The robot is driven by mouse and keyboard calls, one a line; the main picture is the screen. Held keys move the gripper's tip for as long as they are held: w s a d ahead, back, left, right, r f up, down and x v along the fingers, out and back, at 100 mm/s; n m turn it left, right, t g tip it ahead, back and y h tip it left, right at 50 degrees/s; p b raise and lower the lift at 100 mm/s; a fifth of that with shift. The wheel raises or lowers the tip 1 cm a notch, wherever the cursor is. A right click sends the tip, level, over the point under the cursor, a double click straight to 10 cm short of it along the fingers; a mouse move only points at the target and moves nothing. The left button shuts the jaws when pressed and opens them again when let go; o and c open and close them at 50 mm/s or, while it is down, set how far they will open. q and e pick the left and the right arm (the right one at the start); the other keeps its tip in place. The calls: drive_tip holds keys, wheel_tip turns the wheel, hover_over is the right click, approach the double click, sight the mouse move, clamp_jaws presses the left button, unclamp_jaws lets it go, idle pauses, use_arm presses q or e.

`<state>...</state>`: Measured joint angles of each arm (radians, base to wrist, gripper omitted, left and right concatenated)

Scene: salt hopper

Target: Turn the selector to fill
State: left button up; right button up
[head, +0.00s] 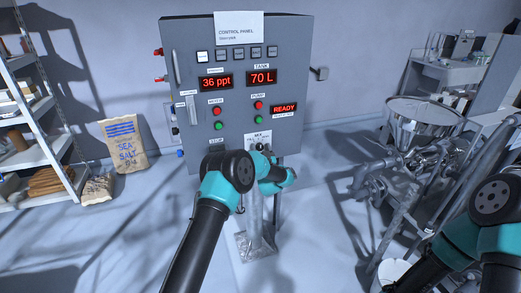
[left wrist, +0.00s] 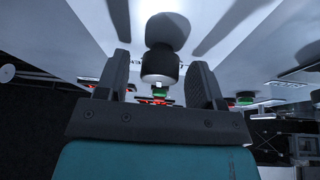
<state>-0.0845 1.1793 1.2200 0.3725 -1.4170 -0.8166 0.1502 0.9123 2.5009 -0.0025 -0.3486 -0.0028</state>
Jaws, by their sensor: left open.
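The grey control panel (head: 238,150) stands upright in the middle of the head view. The selector knob (left wrist: 160,63), dark with a pale end, shows in the left wrist view between the fingers of my left gripper (left wrist: 160,75). The gripper is open, one finger on each side of the knob, with visible gaps. In the head view my left wrist is in front of the panel's lower part, below a white label (head: 258,139), and largely hides the selector. Its pointing direction cannot be read. My right arm shows at the lower right, its gripper out of view.
Red displays (head: 216,82) read 36 ppt, 70 L and READY. Red and green buttons (head: 218,126) sit near the knob. A sea salt sack (head: 124,146) and shelves (head: 35,130) stand left. A steel hopper (head: 422,115) with pipes stands right.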

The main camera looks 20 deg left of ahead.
use_arm(q)
drive_tip(key=shift+c, duration=0.3)
drive_tip(key=c, duration=0.9)
drive_tip(key=shift+o, duration=0.2)
drive_tip(key=shift+n+y, duration=0.4)
drive_tip(key=shift+n, duration=0.2)
drive_tip(key=n+g+y, duration=0.1)
drive_tip(key=n, duration=0.1)
drive_tip(key=n+y, duration=0.1)
drive_tip(key=n, duration=0.2)
drive_tip(key=shift+d+g, duration=0.1)
drive_tip(key=shift+g, duration=0.3)
drive_tip(key=n+g+y, duration=0.1)
drive_tip(key=n, duration=0.2)
drive_tip(key=n+g+y, duration=0.1)
drive_tip(key=n+g, duration=0.1)
drive_tip(key=n, duration=0.2)
drive_tip(key=o, duration=0.9)
